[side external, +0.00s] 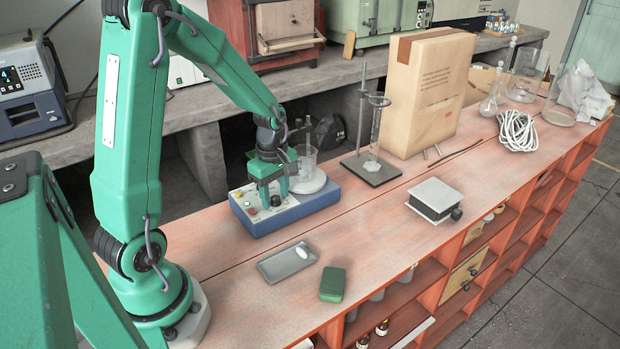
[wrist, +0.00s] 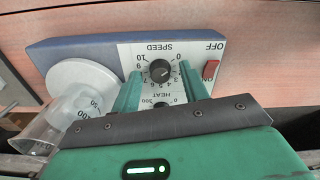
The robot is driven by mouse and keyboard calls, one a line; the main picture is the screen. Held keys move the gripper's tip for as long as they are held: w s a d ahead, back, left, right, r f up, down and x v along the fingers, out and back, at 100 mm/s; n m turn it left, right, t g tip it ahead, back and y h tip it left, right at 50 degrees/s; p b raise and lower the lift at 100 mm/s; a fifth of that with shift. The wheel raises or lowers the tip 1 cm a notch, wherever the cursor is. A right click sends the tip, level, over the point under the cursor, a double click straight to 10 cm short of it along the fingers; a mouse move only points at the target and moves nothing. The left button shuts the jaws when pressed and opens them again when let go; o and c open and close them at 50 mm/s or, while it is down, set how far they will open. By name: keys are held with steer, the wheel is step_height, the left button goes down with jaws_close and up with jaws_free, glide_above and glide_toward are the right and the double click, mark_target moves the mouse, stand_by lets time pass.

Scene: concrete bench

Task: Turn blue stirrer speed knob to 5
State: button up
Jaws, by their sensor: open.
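The blue stirrer (side external: 290,212) stands on the red bench with a white control panel. Its black speed knob (wrist: 162,71) sits below the word SPEED, which appears upside down in the wrist view. A printed scale from 0 to 10 rings the knob. A pale pointer mark seems to face the lower right, near the low-to-middle numbers; I cannot tell the exact value. My gripper (wrist: 160,83) is open, its two green fingers on either side of the knob in the picture. Contact is not visible. In the side external view my gripper (side external: 274,192) points down over the panel.
A glass beaker (wrist: 62,122) stands on the stirrer's round white plate (wrist: 88,82). A red switch (wrist: 211,69) and a partly hidden heat knob (wrist: 162,104) are near the fingers. A grey tray (side external: 270,268) and green block (side external: 333,284) lie in front.

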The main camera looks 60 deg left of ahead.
jaws_close()
steer(key=shift+m, duration=0.4)
steer(key=m, duration=0.9)
steer(key=shift+m, duration=0.4)
steer(key=m, duration=1.4)
